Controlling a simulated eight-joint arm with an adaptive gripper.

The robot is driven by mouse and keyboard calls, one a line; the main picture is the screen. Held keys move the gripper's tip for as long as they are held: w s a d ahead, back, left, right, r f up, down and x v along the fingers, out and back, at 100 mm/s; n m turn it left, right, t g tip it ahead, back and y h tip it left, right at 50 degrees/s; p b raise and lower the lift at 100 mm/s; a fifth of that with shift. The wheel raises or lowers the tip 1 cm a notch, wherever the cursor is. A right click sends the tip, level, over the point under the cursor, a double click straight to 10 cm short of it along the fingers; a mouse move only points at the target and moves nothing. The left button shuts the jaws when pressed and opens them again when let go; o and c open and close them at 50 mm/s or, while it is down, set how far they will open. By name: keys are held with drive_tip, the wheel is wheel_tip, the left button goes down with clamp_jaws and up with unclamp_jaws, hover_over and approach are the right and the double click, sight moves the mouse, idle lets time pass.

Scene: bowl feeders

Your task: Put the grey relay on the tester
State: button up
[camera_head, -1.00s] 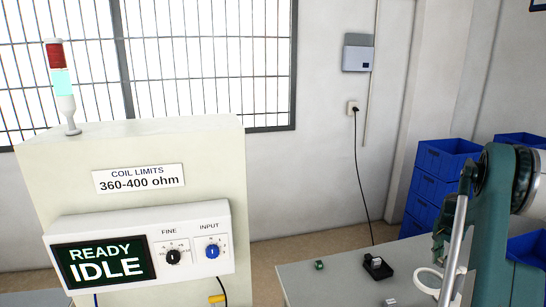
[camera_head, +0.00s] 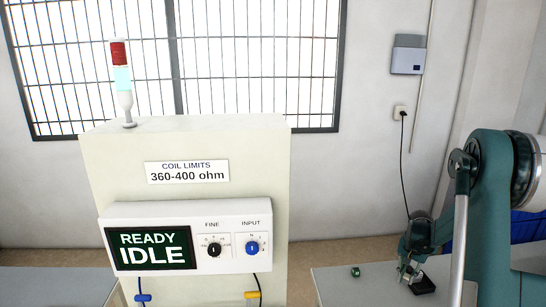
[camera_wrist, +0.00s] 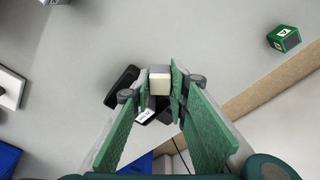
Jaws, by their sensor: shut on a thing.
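The grey relay (camera_wrist: 160,84) is a small block with a pale top, between the green pads of my gripper (camera_wrist: 159,90) in the wrist view. My gripper is shut on it, at or just above a black holder (camera_wrist: 122,86) that carries a white label. In the head view my gripper (camera_head: 408,270) is low at the right table, beside the black holder (camera_head: 424,286); the relay cannot be made out there. The tester (camera_head: 190,235) is the cream cabinet with a panel reading "READY IDLE" and a "360-400 ohm" coil limits sign.
A green block (camera_head: 355,271) lies left of my gripper on the right table (camera_head: 335,287); it also shows in the wrist view (camera_wrist: 284,38). Blue bins (camera_head: 527,226) stand at the right, partly behind my arm. A blue clip and a yellow clip hang on leads below the tester panel.

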drive_tip(key=a+n, duration=0.1)
drive_tip(key=a, duration=0.6)
drive_tip(key=a+f+n, duration=0.1)
drive_tip(key=a+n, duration=0.1)
drive_tip(key=a, duration=0.5)
drive_tip(key=a+f+n, duration=0.1)
drive_tip(key=a, duration=0.7)
drive_tip(key=shift+n, duration=0.4)
drive_tip(key=s+a+f+n, duration=0.1)
drive_tip(key=s+a+n, duration=0.1)
drive_tip(key=a, duration=0.8)
drive_tip(key=s+a+f+n+y, duration=0.1)
drive_tip(key=s+a+n, duration=0.2)
drive_tip(key=a, duration=0.7)
drive_tip(key=shift+s+a+t, duration=0.25)
drive_tip(key=shift+s+t, duration=0.05)
drive_tip(key=shift+s, duration=0.65)
drive_tip(key=shift+r, duration=0.15)
drive_tip(key=s+a+r+n+p, duration=0.2)
drive_tip(key=s+a+r+p, duration=0.4)
drive_tip(key=s+a+r, duration=0.6)
drive_tip(key=s+a+n+b, duration=0.2)
drive_tip(key=s+a+b, duration=0.5)
drive_tip(key=s+a, duration=0.5)
drive_tip(key=shift+s+a+r+y, duration=0.35)
drive_tip(key=shift+a+r, duration=0.1)
drive_tip(key=shift+a, duration=1.05)
drive_tip(key=shift+f+b, duration=0.75)
drive_tip(key=shift+f, duration=2.2)
